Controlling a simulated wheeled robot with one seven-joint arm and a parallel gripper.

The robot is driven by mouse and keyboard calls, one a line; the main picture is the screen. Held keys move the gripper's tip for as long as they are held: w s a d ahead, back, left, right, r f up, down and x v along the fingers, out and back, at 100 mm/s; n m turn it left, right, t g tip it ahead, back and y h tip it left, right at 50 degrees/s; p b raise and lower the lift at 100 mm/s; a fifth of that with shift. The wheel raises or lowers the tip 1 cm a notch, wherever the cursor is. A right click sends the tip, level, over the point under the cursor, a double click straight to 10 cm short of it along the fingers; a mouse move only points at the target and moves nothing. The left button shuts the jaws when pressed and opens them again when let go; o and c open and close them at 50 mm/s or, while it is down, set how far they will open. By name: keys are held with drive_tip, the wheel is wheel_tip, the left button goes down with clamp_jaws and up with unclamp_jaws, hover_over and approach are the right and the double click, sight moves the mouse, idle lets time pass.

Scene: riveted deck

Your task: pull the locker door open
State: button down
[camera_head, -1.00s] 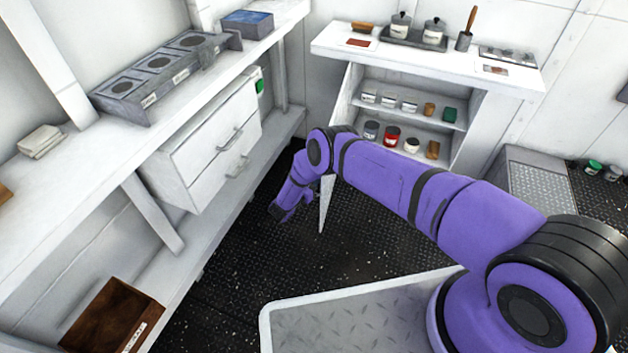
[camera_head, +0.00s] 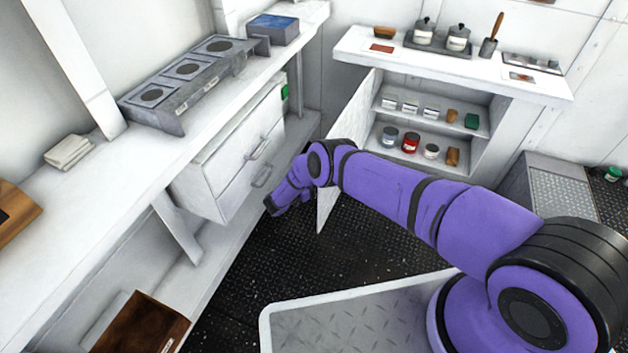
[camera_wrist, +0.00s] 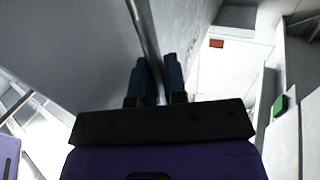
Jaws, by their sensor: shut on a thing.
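The locker is the white cabinet (camera_head: 492,150) at the back, with two shelves of jars showing inside. Its white door (camera_head: 352,112) is swung well open on the left side, and its lower edge shows below my forearm. In the wrist view the door is the grey-white panel (camera_wrist: 75,45) at left, with a thin metal bar handle (camera_wrist: 143,28) along it. My gripper (camera_wrist: 156,75) is shut on this handle, with one dark finger on each side. In the head view my gripper (camera_head: 273,207) is low, between door and drawers, and the handle is hidden.
A white drawer unit (camera_head: 232,160) hangs under the left bench, close to my gripper. A brown box (camera_head: 140,325) sits on the lower left shelf. A metal chest (camera_head: 562,190) stands right of the locker. Dark floor (camera_head: 290,245) lies clear beneath the arm.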

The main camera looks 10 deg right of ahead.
drive_tip(key=c, duration=1.2)
unclamp_jaws()
drive_tip(key=shift+w+d, duration=0.15)
drive_tip(key=v, duration=1)
drive_tip(key=shift+s+a, duration=0.2)
drive_tip(key=shift+a, duration=0.15)
